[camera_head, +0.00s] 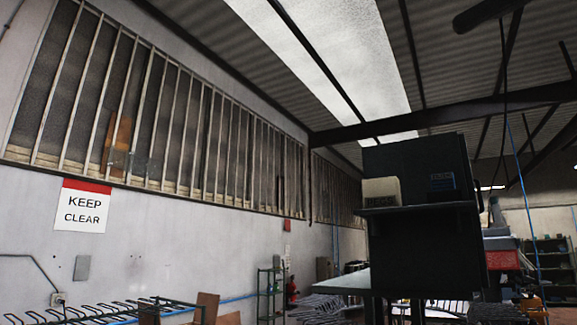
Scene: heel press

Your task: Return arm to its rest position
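Neither of my grippers nor arms shows clearly in the head view, which looks up toward the wall and roof. A tall black machine (424,250) stands right of centre. I cannot tell from this view whether anything is held.
A grey table (343,284) stands beside the machine. Racks with metal prongs (90,311) line the lower left, near a "KEEP CLEAR" sign (83,206) on the wall. A green shelf (271,292) and a red machine part (503,260) stand farther back.

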